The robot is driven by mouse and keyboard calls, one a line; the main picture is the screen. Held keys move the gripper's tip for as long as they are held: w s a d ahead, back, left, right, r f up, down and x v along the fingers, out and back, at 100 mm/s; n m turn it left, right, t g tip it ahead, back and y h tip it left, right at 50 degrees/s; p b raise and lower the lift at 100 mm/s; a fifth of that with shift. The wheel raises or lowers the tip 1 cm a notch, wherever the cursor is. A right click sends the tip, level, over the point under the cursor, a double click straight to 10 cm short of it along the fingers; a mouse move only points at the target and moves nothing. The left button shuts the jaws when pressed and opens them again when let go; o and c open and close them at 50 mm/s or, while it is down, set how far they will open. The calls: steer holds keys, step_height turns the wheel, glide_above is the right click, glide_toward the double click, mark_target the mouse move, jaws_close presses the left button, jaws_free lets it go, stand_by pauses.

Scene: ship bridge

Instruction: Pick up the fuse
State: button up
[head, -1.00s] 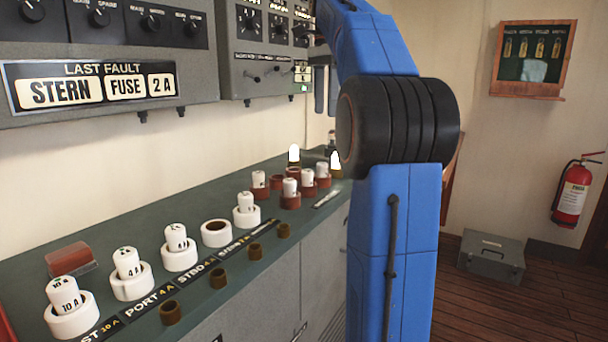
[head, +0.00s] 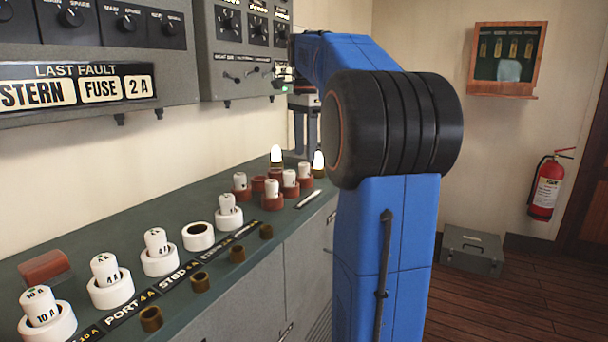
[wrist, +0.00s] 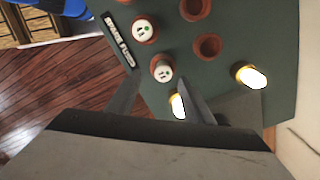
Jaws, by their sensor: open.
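White-capped spare fuses (head: 271,188) stand in red-brown holders at the far end of the green counter. In the wrist view one fuse (wrist: 162,71) stands upright in its holder, just ahead of the gap between my fingers, and a second fuse (wrist: 144,29) is beyond it. My gripper (wrist: 160,88) is open and empty above them, touching neither as far as I can tell. In the head view my arm hides part of it. Larger white holders run along the counter; one white holder (head: 198,235) is empty, the others shown hold fuses (head: 105,268).
Empty red-brown holders (wrist: 208,46) sit beside the spare fuses. Two lit lamps (head: 276,155) (wrist: 252,77) stand near the counter's far end. A "SPARE FUSES" label (wrist: 119,42) lies along the edge. The panel (head: 100,85) reads "STERN FUSE 2 A".

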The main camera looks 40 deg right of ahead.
mark_target(303, 164)
steer(key=shift+w+f, duration=0.2)
steer(key=shift+f, duration=1.15)
steer(key=shift+w+f, duration=0.15)
steer(key=shift+f, duration=1.2)
steer(key=c, duration=1.1)
